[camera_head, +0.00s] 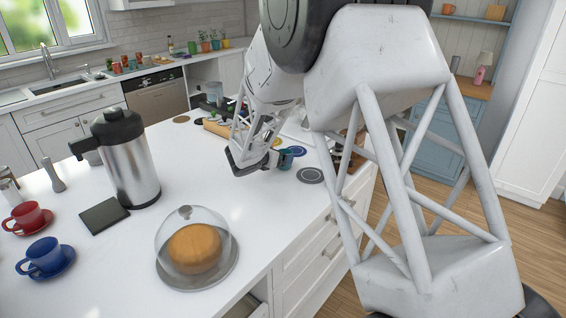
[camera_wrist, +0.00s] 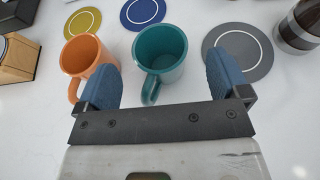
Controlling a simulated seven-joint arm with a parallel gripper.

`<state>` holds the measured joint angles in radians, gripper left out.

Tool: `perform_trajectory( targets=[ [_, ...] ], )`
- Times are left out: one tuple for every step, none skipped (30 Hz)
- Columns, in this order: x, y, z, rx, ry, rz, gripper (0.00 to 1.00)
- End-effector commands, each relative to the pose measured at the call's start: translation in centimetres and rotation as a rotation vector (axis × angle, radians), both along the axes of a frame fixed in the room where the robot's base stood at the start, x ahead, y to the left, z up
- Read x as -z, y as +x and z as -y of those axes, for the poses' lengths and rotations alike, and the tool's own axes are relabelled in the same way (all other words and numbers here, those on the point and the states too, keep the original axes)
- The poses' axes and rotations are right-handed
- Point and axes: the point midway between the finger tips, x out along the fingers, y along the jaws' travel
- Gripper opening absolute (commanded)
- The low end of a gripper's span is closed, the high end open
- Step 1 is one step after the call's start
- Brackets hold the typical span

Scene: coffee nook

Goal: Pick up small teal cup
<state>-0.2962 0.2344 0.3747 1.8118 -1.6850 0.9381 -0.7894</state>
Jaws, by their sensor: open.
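The small teal cup (camera_wrist: 160,52) stands upright on the white counter in the wrist view, its open top facing up and its handle pointing toward my gripper. My gripper (camera_wrist: 163,72) is open, with one blue finger pad to the left of the cup and one to the right. The cup lies between the pads and reaches past their tips; its handle is close to the gripper's dark crossbar. Whether a pad touches it I cannot tell. In the head view my gripper (camera_head: 264,163) is low over the counter's far right part, and the cup is mostly hidden there.
An orange mug (camera_wrist: 88,58) stands right beside the left finger pad. Yellow (camera_wrist: 83,22), blue (camera_wrist: 143,10) and grey (camera_wrist: 241,49) coasters lie around. A dark jar (camera_wrist: 299,26) stands at the right. A glass-domed cake (camera_head: 195,248) and steel jug (camera_head: 126,165) stand on the counter.

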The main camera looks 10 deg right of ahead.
Motion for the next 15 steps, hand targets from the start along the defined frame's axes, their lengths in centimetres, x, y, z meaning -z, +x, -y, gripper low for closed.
perform_trajectory(
  targets=[
    [0.2,0.4,0.4,0.001,0.0,0.0,0.94],
    [0.3,0.7,0.7,0.001,0.0,0.0,0.94],
    [0.5,1.0,1.0,0.001,0.0,0.0,0.94],
    [0.6,1.2,1.2,0.001,-0.001,0.0,0.94],
    [0.7,1.4,1.3,0.001,0.0,0.001,0.94],
    [0.8,1.6,1.5,0.001,0.001,0.002,0.94],
    [0.8,1.8,1.6,0.0,0.001,0.002,0.94],
    [0.9,1.9,1.7,0.0,0.001,0.002,0.94],
    [0.9,2.0,1.8,-0.001,0.001,0.003,0.94],
    [0.9,2.0,1.8,-0.001,0.001,0.003,0.94],
    [1.0,2.1,1.8,-0.001,0.001,0.003,0.94],
    [1.0,2.1,1.9,-0.002,0.002,0.003,0.94],
    [1.0,2.1,1.9,-0.002,0.002,0.003,0.94],
    [1.0,2.1,1.8,-0.002,0.002,0.003,0.94],
    [1.0,2.1,1.8,-0.002,0.002,0.003,0.94]
  ],
)
